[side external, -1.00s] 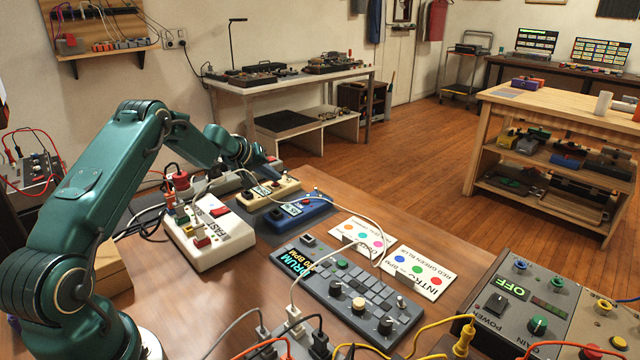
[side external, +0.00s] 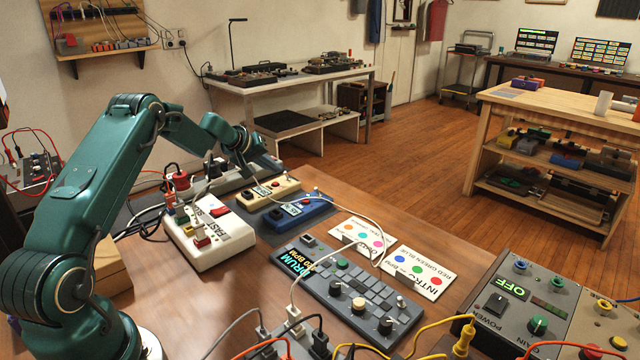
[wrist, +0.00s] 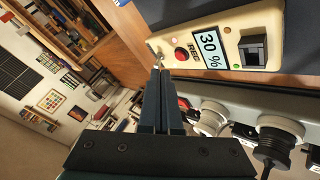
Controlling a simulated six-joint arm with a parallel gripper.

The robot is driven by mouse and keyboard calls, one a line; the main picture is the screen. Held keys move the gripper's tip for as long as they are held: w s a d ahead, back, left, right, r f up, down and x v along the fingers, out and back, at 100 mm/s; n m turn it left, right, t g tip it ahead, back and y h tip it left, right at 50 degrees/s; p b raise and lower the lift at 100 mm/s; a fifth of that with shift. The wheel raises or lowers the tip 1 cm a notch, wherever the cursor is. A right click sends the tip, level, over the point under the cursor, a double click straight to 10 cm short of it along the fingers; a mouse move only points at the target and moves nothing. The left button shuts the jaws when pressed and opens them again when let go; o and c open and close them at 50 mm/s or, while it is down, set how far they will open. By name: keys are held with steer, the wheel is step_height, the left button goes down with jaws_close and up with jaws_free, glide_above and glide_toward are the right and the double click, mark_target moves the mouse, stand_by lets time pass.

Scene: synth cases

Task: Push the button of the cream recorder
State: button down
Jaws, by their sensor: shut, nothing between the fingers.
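The cream recorder (side external: 287,187) lies on the bench behind the blue recorder (side external: 310,210). In the wrist view, the cream recorder (wrist: 242,20) fills the upper right, with a "30 %" display (wrist: 209,48), a dark switch (wrist: 253,50) and a red button (wrist: 180,53) by a "REC" label. My gripper (side external: 270,166) is above the cream recorder in the side view. In the wrist view, my gripper (wrist: 160,73) is shut and empty, its tips just left of and below the red button. The gap between tips and button cannot be judged.
A white power strip (side external: 208,250) with plugs is left of the recorders. A grey drum machine (side external: 345,290) and white cards (side external: 418,271) lie in front. A white cable crosses the cream recorder's area. Open floor lies beyond the bench edge.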

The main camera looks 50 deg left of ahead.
mark_target(273, 187)
step_height(273, 187, up, 4)
steer(key=shift+r, duration=0.25)
